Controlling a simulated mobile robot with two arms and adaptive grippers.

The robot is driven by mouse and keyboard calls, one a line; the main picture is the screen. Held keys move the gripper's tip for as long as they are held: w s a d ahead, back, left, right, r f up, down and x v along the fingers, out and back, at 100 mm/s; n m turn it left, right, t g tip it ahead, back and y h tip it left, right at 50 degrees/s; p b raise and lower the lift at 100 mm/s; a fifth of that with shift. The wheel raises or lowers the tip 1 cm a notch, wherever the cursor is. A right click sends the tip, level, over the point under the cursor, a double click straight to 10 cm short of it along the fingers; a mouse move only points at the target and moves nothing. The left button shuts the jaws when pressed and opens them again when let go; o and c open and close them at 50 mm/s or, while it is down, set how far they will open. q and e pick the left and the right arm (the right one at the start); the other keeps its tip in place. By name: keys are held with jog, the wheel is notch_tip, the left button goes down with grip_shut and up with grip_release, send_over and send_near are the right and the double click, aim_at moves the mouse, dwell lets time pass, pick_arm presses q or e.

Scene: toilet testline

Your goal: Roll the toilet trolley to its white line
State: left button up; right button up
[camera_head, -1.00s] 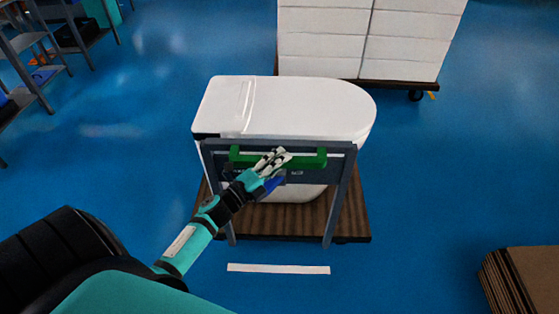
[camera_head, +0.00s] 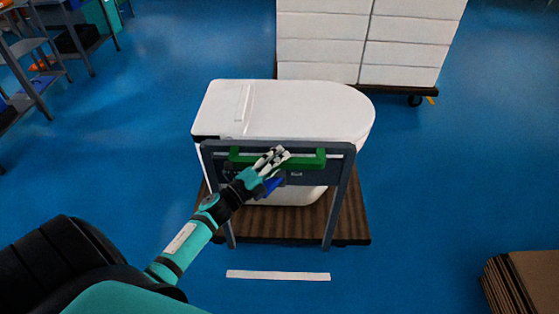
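The toilet trolley (camera_head: 285,226) has a brown ribbed deck and a grey upright frame with a green handle bar (camera_head: 305,161). A white toilet (camera_head: 300,110) lies on it, behind the frame. The white line (camera_head: 278,275) is on the blue floor, a short gap in front of the trolley's near edge. My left gripper (camera_head: 272,160) is at the middle of the green handle, its pale fingers over the bar. I cannot tell whether the fingers are closed around it. My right gripper is not in view.
A stack of white boxes (camera_head: 365,40) stands on a wheeled base behind the trolley. Brown cardboard (camera_head: 525,280) lies at the lower right. Grey shelving (camera_head: 35,85) stands at the upper left. The blue floor beside the trolley is clear.

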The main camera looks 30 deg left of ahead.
pick_arm(q)
jog(key=shift+o, duration=1.4)
jog(key=v, duration=1.2)
